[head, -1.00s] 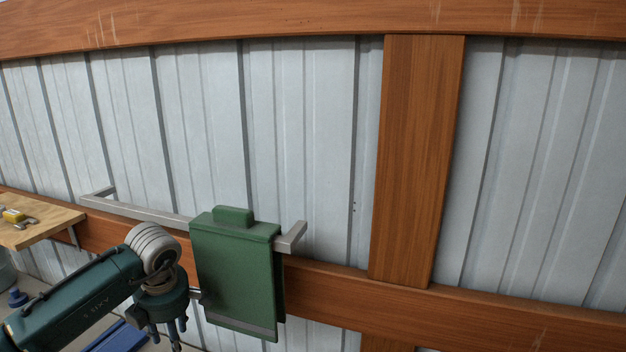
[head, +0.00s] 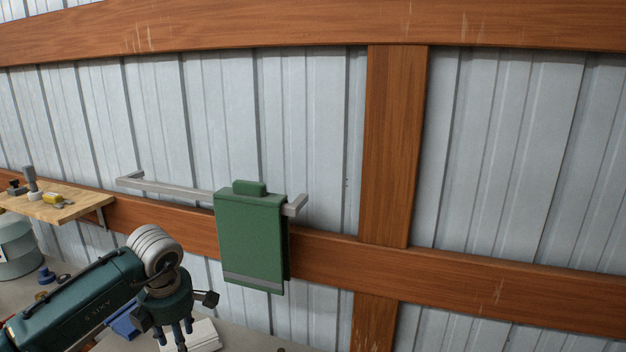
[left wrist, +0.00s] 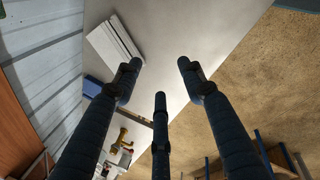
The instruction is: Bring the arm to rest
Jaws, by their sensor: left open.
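My left arm comes in from the lower left of the head view, with my left gripper (head: 177,325) hanging at its end, fingers pointing down. In the left wrist view the gripper (left wrist: 160,75) has its dark fingers spread apart, open, with nothing between them. A green cloth (head: 250,240) hangs over a grey metal bar (head: 170,188) on the wall, to the right of and above the gripper, apart from it. My right gripper is in neither view.
A wooden shelf (head: 70,207) with small items is at the left. Below are a pale surface (left wrist: 190,30), a white ridged object (head: 203,336), a blue object (head: 124,326) and a grey bucket (head: 18,255). An orange-brown wooden post (head: 393,150) stands on the metal wall.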

